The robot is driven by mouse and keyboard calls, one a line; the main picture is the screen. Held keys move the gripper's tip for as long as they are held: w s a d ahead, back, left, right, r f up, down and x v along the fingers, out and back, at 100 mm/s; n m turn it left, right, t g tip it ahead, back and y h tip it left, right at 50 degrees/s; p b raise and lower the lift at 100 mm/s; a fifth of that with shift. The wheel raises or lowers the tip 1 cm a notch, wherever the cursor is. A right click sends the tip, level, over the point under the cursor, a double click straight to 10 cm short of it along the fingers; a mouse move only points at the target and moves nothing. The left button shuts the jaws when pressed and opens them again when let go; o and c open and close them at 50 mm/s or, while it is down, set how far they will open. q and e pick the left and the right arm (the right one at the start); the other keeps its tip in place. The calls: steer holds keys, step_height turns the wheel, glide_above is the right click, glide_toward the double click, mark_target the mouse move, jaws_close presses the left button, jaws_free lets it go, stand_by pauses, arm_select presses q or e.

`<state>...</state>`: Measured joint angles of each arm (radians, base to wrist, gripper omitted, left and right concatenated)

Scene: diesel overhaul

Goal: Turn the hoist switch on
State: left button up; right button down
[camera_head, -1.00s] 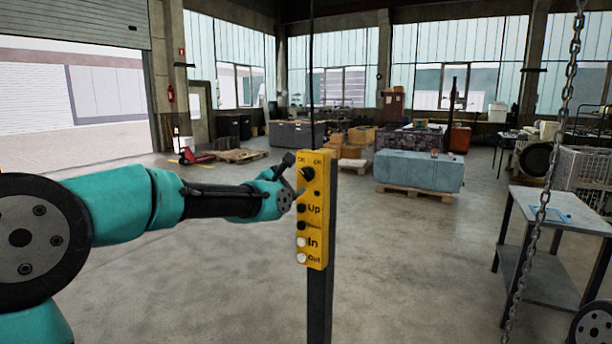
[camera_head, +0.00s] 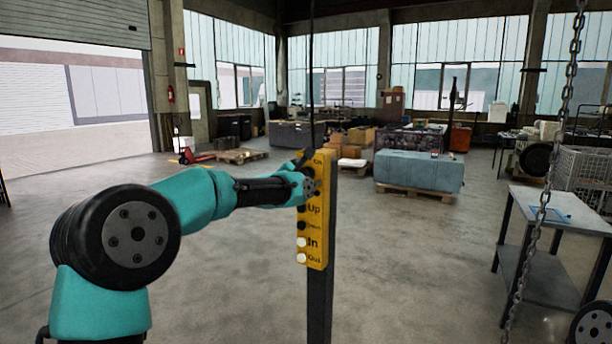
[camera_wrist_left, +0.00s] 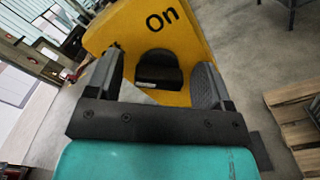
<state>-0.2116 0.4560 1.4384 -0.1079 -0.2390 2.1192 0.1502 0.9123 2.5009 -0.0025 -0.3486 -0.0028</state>
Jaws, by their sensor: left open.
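The yellow hoist control box (camera_head: 317,235) stands on a dark post in the middle of the head view, with "Up", "In" and "Out" labels beside its buttons. My left gripper (camera_head: 308,170) is at the top of the box and covers the switch there. In the left wrist view, the black rotary switch (camera_wrist_left: 159,70) sits on the yellow face (camera_wrist_left: 195,45) below the word "On". My left gripper (camera_wrist_left: 160,85) is open, with one finger on each side of the switch; whether they touch it cannot be told. My right gripper is not in view.
A hanging chain (camera_head: 545,190) and a grey metal table (camera_head: 560,212) are on the right. A blue block on a pallet (camera_head: 418,171) stands behind the box. The floor around the post is clear.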

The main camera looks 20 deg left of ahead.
arm_select(q)
steer(key=shift+c, duration=0.3)
steer(key=c, duration=0.9)
steer(key=shift+o, duration=0.2)
